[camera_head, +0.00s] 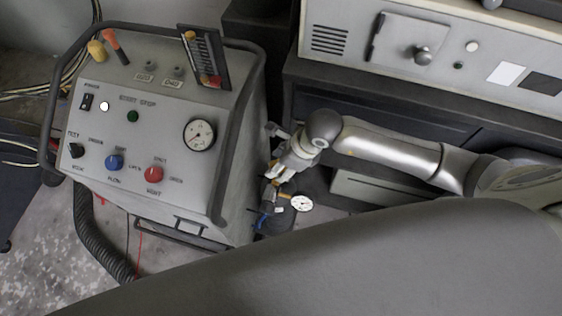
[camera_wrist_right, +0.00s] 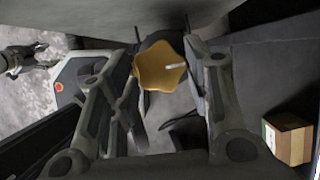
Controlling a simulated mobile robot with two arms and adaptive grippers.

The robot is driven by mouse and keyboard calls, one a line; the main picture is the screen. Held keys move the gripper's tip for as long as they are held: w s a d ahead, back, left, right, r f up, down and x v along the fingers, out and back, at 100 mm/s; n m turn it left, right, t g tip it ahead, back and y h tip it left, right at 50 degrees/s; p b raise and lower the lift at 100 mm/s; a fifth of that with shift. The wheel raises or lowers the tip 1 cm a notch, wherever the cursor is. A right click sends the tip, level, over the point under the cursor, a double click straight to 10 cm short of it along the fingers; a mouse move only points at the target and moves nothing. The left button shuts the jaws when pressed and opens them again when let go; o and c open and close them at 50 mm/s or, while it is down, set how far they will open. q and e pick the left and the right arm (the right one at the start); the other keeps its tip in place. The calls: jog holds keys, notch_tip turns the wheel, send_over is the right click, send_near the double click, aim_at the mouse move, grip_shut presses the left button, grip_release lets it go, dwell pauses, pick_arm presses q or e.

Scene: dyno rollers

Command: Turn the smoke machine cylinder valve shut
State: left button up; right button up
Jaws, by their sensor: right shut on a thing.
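The yellow lobed valve knob (camera_wrist_right: 155,74) sits between the fingers of my right gripper (camera_wrist_right: 163,42) in the right wrist view, with a finger on each side of it. In the head view my right gripper (camera_head: 284,170) reaches down beside the console's right side and hides most of the knob. A small round white gauge (camera_head: 302,203) and blue fittings (camera_head: 264,217) show just below it. The dark cylinder under them is mostly hidden. What looks like my left gripper (camera_wrist_right: 28,58) shows small at the left edge of the right wrist view; its jaw opening is unclear.
The grey console (camera_head: 160,130) with knobs, a gauge and a tube rail stands close to the left of my right gripper. A grey cabinet (camera_head: 455,50) stands behind. A cardboard box (camera_wrist_right: 287,139) lies at the right in the wrist view.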

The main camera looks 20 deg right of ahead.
jog(key=o, duration=1)
jog(key=shift+d+r, duration=0.1)
jog(key=v, duration=1.1)
jog(key=shift+s+r, duration=0.15)
jog(key=shift+r, duration=0.25)
